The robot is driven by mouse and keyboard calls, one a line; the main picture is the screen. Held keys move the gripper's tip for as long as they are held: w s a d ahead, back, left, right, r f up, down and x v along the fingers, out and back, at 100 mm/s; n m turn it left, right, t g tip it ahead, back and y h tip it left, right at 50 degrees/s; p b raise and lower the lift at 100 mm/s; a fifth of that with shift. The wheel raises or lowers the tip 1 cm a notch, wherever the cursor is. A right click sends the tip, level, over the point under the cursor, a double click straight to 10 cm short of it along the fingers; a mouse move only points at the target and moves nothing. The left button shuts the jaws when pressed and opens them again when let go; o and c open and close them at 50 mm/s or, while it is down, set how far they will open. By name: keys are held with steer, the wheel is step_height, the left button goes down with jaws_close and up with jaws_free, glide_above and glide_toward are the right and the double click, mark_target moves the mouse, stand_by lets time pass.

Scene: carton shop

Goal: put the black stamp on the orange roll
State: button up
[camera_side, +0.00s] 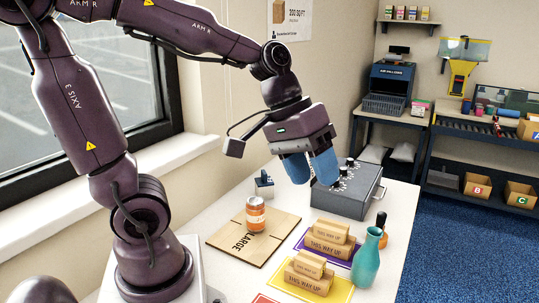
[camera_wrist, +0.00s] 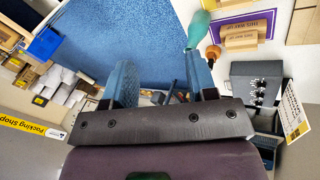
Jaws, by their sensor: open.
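A small dark stamp-like block with an upright handle (camera_side: 264,186) stands on the table near the wall; I take it for the black stamp. In the wrist view my gripper (camera_wrist: 160,65) shows nothing held; neither the stamp nor the roll is recognisable there.
The grey box with black knobs (camera_side: 355,199) stands at the table's far edge. Small cartons sit on purple (camera_side: 301,244) and yellow (camera_side: 340,292) mats. A teal vase (camera_side: 366,262) and a black-topped orange-brown item (camera_side: 381,221) stand at the right edge.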

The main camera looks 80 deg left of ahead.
steer(key=s+a+r+m+t+y, duration=0.1)
steer(key=s+a+r+m+y, duration=0.1)
steer(key=s+m, duration=0.3)
steer(key=shift+s+t+y, duration=0.4)
steer(key=shift+s+y, duration=0.2)
steer(key=shift+y, duration=0.1)
